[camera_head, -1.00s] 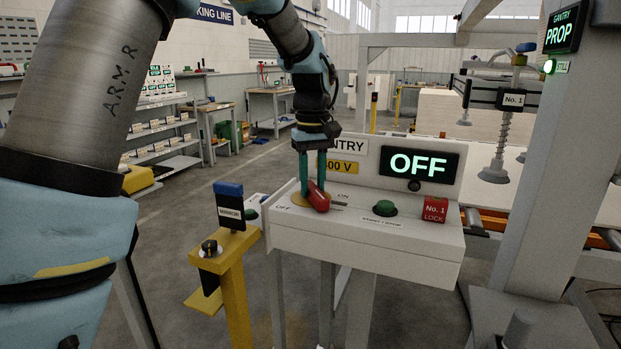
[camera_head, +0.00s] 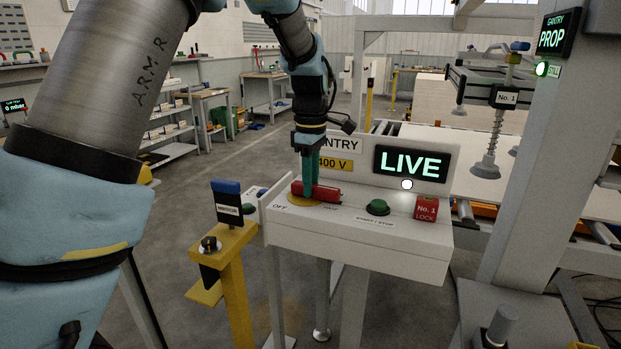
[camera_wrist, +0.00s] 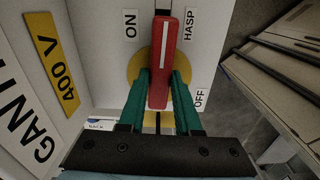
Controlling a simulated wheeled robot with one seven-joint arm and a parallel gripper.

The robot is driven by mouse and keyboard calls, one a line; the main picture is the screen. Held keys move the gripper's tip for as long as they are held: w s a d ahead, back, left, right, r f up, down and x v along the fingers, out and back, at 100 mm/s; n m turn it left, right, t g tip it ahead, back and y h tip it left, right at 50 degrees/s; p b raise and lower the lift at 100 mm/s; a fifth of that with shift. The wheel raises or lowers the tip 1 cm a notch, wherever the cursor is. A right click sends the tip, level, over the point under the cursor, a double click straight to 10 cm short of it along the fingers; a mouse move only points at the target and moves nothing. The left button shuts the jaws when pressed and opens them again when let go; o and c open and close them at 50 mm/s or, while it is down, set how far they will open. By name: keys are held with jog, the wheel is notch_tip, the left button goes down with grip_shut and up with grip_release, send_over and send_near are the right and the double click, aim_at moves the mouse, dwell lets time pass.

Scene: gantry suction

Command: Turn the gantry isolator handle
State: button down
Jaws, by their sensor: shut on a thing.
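The red isolator handle (camera_head: 322,191) sits on a yellow disc (camera_head: 299,200) on top of the grey gantry cabinet (camera_head: 350,244). In the head view the handle lies along the cabinet's length. My gripper (camera_head: 308,186) points down with its green fingers shut on the handle. In the wrist view the red handle (camera_wrist: 164,60) with its white stripe lies between the green fingers, with the ON, HASP and OFF labels around it. The display (camera_head: 411,164) reads LIVE, and a white lamp (camera_head: 407,184) under it is lit.
A yellow post (camera_head: 236,275) with a blue-topped tag stands left of the cabinet. A grey column (camera_head: 535,170) with a PROP display stands at right.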

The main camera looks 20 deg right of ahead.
jog(key=shift+n, duration=0.3)
dwell(0.4)
jog(key=c, duration=0.6)
grip_release()
notch_tip(320, 180, up, 11)
jog(key=b, duration=0.1)
jog(key=shift+b, duration=0.4)
jog(key=shift+f, duration=0.1)
